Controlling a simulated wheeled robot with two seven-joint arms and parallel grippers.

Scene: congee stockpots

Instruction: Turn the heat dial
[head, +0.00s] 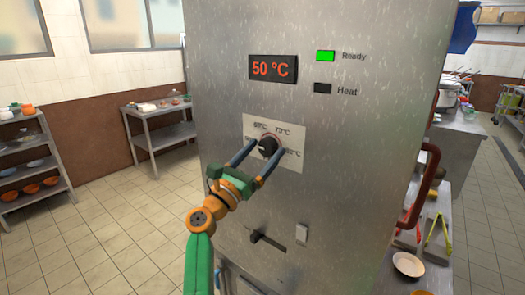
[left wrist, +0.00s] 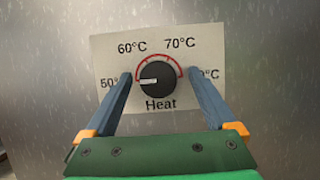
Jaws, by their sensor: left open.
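The black heat dial (head: 268,145) sits on a pale label plate (head: 293,158) on the front of a steel cabinet. In the left wrist view the dial (left wrist: 158,80) has a white pointer aimed left, at the 50°C mark. A red arc runs over it past 60°C and 70°C. My left gripper (head: 262,150) is open, with one finger on each side of the dial. In the left wrist view a gap shows between the left gripper's fingers (left wrist: 158,78) and the dial. The right gripper is not in view.
The cabinet's display (head: 273,68) reads 50 °C. The green Ready lamp (head: 326,56) is lit and the Heat lamp (head: 322,88) is dark. A lever (head: 266,240) and a reddish handle (head: 424,188) stick out. A side table (head: 160,130) stands left.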

